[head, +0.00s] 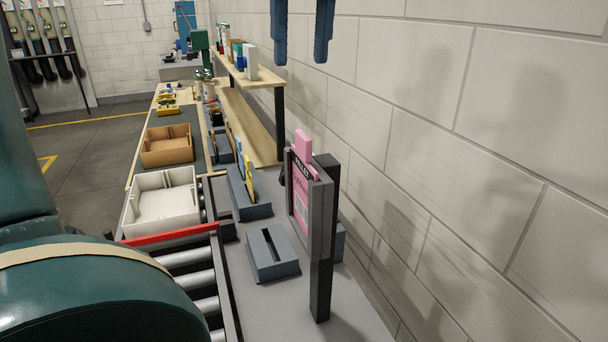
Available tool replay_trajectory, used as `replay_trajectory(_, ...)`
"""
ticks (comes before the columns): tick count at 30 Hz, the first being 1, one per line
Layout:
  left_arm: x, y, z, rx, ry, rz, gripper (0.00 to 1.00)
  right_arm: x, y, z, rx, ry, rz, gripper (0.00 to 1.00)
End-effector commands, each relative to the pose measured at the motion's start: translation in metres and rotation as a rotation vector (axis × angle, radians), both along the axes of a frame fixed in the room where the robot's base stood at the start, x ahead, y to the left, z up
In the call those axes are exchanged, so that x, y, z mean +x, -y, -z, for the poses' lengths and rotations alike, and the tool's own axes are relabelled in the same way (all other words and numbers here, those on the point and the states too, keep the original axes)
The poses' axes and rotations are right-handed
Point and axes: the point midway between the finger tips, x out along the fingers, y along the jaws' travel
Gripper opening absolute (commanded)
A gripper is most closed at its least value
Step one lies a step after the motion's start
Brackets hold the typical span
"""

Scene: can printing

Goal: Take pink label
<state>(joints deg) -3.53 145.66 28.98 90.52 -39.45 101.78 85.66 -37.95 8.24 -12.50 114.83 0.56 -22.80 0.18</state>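The pink label (301,208) stands upright in a dark grey holder (320,235) on the grey bench top near the wall. Its pink tab sticks up above the holder, and dark print and a pale patch show on its face. The holder's frame hides part of it. My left gripper (300,62) shows as two blue fingers pointing down from the top edge. The fingers are apart with nothing between them, and they appear above the label without touching it. The rest of this gripper is out of frame. My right gripper is not in view.
An empty grey slotted block (272,254) stands left of the label. Behind it is a grey holder with yellow and blue cards (247,178). A white tray (162,202) and a brown box (166,146) lie left. The brick wall (450,190) is close on the right.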

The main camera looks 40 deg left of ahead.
Motion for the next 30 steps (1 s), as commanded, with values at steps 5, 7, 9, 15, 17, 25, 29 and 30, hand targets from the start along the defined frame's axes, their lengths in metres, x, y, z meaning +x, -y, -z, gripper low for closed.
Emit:
replay_trajectory(5,0.001,-0.003,0.033,-0.003,-0.005,0.004,0.35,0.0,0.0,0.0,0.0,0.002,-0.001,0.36)
replay_trajectory(7,0.002,-0.005,0.046,-0.003,-0.004,0.003,0.35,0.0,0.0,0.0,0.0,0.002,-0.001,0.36)
replay_trajectory(9,0.003,-0.006,0.057,-0.003,-0.004,0.003,0.35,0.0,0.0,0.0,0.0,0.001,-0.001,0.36)
replay_trajectory(15,0.005,-0.007,0.075,-0.002,-0.001,0.001,0.35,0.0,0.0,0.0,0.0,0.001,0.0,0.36)
replay_trajectory(17,0.005,-0.007,0.078,-0.002,-0.002,0.001,0.35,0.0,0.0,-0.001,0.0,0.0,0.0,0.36)
replay_trajectory(25,0.011,-0.007,0.115,-0.003,-0.004,0.002,0.35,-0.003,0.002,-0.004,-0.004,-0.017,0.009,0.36)
replay_trajectory(29,0.011,-0.008,0.125,-0.002,-0.001,0.0,0.35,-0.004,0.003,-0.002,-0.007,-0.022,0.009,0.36)
replay_trajectory(30,0.011,-0.008,0.127,-0.001,0.0,0.0,0.35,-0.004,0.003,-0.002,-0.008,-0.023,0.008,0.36)
